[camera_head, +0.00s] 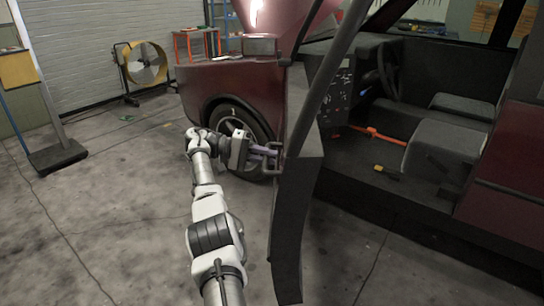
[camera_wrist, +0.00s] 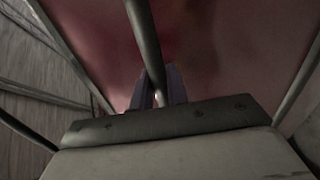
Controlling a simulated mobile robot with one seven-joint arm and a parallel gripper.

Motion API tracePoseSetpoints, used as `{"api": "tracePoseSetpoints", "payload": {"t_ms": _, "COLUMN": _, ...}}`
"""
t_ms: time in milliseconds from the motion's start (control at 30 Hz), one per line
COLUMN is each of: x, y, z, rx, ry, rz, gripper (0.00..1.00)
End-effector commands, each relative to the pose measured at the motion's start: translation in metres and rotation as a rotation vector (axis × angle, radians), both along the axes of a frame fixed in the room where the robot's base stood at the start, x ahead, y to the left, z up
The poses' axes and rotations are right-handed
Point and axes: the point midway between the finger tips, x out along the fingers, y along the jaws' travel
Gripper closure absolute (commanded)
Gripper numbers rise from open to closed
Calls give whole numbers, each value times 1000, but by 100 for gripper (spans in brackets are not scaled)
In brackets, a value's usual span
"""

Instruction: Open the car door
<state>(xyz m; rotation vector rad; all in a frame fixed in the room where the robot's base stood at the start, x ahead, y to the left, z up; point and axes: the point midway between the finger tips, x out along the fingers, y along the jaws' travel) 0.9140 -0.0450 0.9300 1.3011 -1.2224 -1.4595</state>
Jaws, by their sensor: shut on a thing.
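The dark red car's door (camera_head: 298,215) stands swung out from the body, seen almost edge-on, with the cabin opening exposed on its right. My gripper (camera_head: 266,152) is at the door's left side, shut on the door handle (camera_head: 273,165). In the wrist view, the handle shows as a dark bar (camera_wrist: 143,40) running between the fingers of my gripper (camera_wrist: 158,88). The red door panel (camera_wrist: 220,50) lies behind it. The fingertips are partly hidden by the bar.
The front wheel (camera_head: 240,125) and fender are behind my gripper. The cabin holds a seat (camera_head: 440,150), a steering wheel (camera_head: 388,75) and an orange bar (camera_head: 375,134). A yellow fan (camera_head: 143,63) and a stand (camera_head: 58,157) are at the left. The floor left of the door is clear.

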Motion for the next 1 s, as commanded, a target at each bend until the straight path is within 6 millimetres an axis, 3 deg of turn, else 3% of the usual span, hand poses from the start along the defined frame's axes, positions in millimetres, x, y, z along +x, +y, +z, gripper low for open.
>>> {"api": "tracePoseSetpoints", "payload": {"t_ms": 433, "x": 1, "y": 2, "z": 1, "rx": 0, "ry": -3, "rz": 3, "gripper": 100}}
{"api": "tracePoseSetpoints", "payload": {"t_ms": 467, "x": 1, "y": 2, "z": 1, "rx": 0, "ry": -3, "rz": 3, "gripper": 83}}
{"api": "tracePoseSetpoints", "payload": {"t_ms": 600, "x": 0, "y": 2, "z": 1, "rx": 0, "ry": -2, "rz": 2, "gripper": 65}}
{"api": "tracePoseSetpoints", "payload": {"t_ms": 1000, "x": 0, "y": 1, "z": 1, "rx": 0, "ry": -1, "rz": 0, "gripper": 65}}
